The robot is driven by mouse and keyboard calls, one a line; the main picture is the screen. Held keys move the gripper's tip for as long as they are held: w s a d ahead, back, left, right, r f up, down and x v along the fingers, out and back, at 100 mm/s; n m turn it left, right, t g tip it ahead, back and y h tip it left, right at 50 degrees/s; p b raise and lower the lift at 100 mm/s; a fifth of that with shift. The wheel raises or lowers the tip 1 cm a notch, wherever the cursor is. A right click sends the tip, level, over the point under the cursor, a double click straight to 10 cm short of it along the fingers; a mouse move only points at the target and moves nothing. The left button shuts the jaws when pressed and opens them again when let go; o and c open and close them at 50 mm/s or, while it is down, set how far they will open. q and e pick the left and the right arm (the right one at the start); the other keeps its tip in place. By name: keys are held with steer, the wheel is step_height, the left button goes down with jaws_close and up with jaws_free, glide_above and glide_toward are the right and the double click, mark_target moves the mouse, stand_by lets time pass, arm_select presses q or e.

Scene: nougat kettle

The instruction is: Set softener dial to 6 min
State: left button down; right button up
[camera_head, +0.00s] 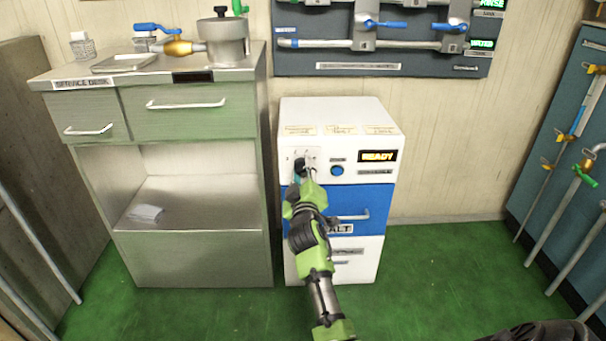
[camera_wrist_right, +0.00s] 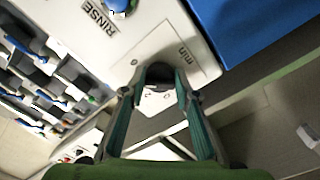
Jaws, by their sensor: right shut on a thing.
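The softener is a white cabinet (camera_head: 345,112) in the middle of the head view, with an amber READY display (camera_head: 378,156) and a blue button (camera_head: 337,170). Its dial is a dark round knob, seen in the right wrist view (camera_wrist_right: 159,72) on a pale plate marked "min". A few small figures show beside the knob, but the pointer's setting cannot be read. My right gripper (camera_wrist_right: 158,82) has its two fingers closed around the dial, one on each side. In the head view, my right gripper (camera_head: 303,176) covers most of the dial. My left gripper is not in view.
A blue drawer (camera_head: 377,200) with a partly hidden label is below the panel. A steel counter (camera_head: 65,73) with a pot (camera_head: 222,45) stands left. A pipe panel (camera_head: 400,62) hangs above. Green floor (camera_head: 440,260) is clear on the right.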

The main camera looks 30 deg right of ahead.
mark_target(302, 140)
steer(key=shift+f+m, duration=0.15)
steer(key=shift+m, duration=1.35)
steer(key=o, duration=1.1)
step_height(302, 140, up, 10)
steer(key=shift+a, duration=0.1)
